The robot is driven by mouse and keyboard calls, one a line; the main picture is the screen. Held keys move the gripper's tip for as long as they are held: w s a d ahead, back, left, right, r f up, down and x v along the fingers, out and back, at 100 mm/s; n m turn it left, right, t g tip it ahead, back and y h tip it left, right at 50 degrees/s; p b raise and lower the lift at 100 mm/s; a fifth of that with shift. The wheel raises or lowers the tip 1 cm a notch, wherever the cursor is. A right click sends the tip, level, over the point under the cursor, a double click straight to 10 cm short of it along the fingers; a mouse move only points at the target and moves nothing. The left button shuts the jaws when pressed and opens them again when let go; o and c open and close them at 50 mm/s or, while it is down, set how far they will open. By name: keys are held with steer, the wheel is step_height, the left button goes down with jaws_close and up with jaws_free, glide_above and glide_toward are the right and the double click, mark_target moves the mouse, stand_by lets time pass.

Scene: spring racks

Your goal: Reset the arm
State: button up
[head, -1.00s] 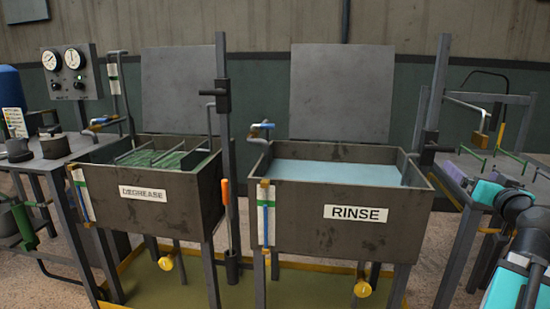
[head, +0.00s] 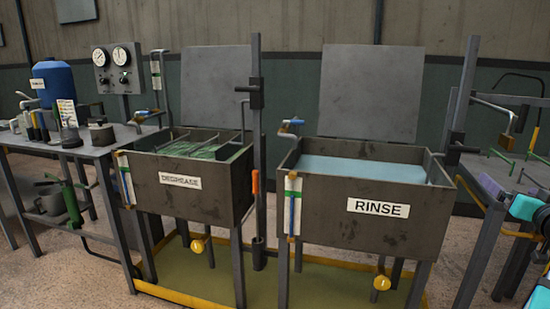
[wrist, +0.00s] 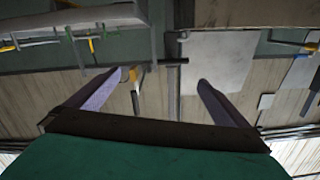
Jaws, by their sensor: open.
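My gripper (wrist: 165,88) shows in the wrist view with its two pale purple fingers spread wide apart. It is open and nothing is between the fingers. The wrist view looks upside down, with the wall and a grey panel (wrist: 218,65) beyond the fingers. In the head view only a teal and dark part of my arm (head: 530,208) shows at the right edge. The gripper's own fingers cannot be made out clearly there.
The DEGREASE tank (head: 192,195) and the RINSE tank (head: 350,222) stand side by side in the head view. A bench (head: 85,150) with a blue drum (head: 54,84) is at the left. A rack table (head: 492,180) stands at the right near my arm.

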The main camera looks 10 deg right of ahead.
steer(key=w+a+f+g+y+p, duration=0.1)
steer(key=w+a+f+y+p, duration=0.1)
steer(key=w+a+f, duration=0.35)
steer(key=w+a+f+n+g+y+p, duration=0.1)
steer(key=w+a+f+g+y+p, duration=0.15)
steer(key=f, duration=0.65)
steer(key=w+a+f+g+y+p, duration=0.1)
steer(key=w+a+f, duration=0.2)
steer(key=a+f, duration=0.3)
steer(key=s+a+f+n+g+y+p, duration=0.1)
steer(key=a+f+n+g+y+p, duration=0.3)
steer(key=a+f, duration=1.3)
steer(key=s+a+f+g+p, duration=0.5)
steer(key=s+a+f+g, duration=0.2)
steer(key=s+a+f, duration=0.65)
steer(key=s+a+f+g+h+p, duration=0.1)
steer(key=s+f+g+p, duration=0.1)
steer(key=s, duration=0.4)
steer(key=s+a+f+n+g+h+p, duration=0.1)
steer(key=s+a+f+g, duration=0.1)
steer(key=s, duration=0.5)
steer(key=s+a+f+g+h+p, duration=0.1)
steer(key=s+a+f+g+p, duration=0.1)
steer(key=s+f, duration=0.2)
steer(key=s, duration=0.3)
steer(key=shift+s+a+n+p, duration=0.15)
steer(key=shift+s+n+p, duration=0.1)
steer(key=shift+n+p, duration=0.05)
